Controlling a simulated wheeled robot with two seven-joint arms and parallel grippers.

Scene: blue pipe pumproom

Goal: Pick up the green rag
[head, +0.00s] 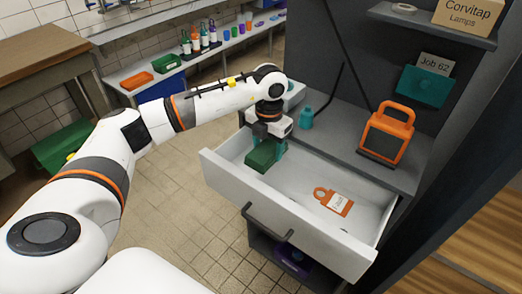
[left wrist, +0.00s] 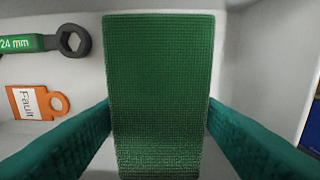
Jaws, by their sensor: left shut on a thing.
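The green rag (head: 262,156) is a folded dark green block in the left part of the open white drawer (head: 298,222). In the left wrist view the rag (left wrist: 160,85) fills the middle and shows a woven texture. My left gripper (head: 270,146) reaches down into the drawer from above. Its teal fingers lie on either side of the rag and are shut on it. I cannot tell whether the rag touches the drawer floor. My right gripper is not in view.
An orange "Fault" tag (head: 334,202) lies in the drawer, and a 24 mm wrench (left wrist: 68,41) shows in the left wrist view. The drawer walls surround the gripper.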

